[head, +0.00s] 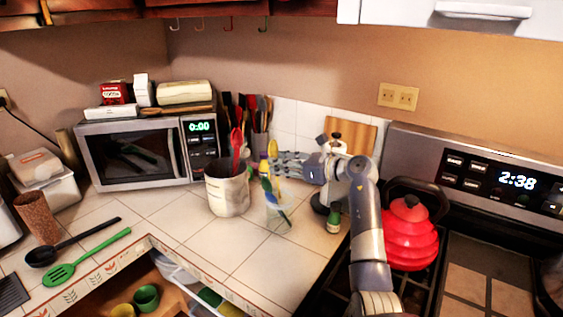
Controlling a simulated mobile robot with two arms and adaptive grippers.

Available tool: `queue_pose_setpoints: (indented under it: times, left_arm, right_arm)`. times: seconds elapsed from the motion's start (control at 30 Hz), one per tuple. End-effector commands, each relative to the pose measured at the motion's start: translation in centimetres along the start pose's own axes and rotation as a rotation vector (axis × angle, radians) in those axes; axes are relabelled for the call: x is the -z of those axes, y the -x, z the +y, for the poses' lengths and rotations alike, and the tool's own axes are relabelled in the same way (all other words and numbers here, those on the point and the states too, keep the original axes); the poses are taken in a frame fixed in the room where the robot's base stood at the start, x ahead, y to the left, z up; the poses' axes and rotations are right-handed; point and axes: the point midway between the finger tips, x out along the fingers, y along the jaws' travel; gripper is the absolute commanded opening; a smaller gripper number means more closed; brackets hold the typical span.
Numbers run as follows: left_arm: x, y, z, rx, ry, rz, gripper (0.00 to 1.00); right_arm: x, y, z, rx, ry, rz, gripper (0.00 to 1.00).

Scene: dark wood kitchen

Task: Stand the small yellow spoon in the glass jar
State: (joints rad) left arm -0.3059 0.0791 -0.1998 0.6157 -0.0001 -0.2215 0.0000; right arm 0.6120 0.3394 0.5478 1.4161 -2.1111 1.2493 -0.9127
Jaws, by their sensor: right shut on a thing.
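The small yellow spoon (272,149) shows its yellow head just above my right gripper (274,168). My right gripper is shut on the spoon, above the glass jar. The clear glass jar (279,218) stands on the tiled counter, right of a cream crock. Blue and green utensils (268,190) lean in the jar. The spoon's lower part is hard to make out, so I cannot tell whether it is inside the jar. My left gripper is not in view.
The cream crock (228,190) with red utensils stands close left of the jar. A dark utensil holder (260,145) is behind. A red kettle (410,235) sits on the stove at right. A black ladle (70,243) and green slotted spoon (85,258) lie at left.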

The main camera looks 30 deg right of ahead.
Motion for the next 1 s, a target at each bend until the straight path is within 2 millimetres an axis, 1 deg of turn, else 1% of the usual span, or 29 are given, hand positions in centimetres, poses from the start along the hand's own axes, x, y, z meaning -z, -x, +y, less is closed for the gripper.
queue_pose_setpoints:
  times: [0.03,0.3,0.5,0.7,0.97,1.0]
  left_arm:
    - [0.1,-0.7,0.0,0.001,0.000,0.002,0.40]
    - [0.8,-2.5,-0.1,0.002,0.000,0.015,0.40]
    - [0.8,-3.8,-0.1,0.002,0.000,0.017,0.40]
    - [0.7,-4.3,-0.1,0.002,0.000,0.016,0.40]
    - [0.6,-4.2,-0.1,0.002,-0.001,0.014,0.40]
    - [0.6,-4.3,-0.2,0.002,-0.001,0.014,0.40]
  right_arm:
    - [0.8,-0.1,0.0,0.001,0.001,0.002,0.11]
    - [3.0,-0.3,0.0,0.000,0.001,0.001,0.11]
    - [4.4,-0.5,0.0,0.000,0.002,0.000,0.11]
    - [5.0,-0.6,0.0,0.000,0.001,-0.001,0.11]
    - [5.0,-0.6,0.0,-0.001,0.001,-0.001,0.11]
    - [5.0,-0.6,0.0,-0.001,0.001,-0.001,0.32]
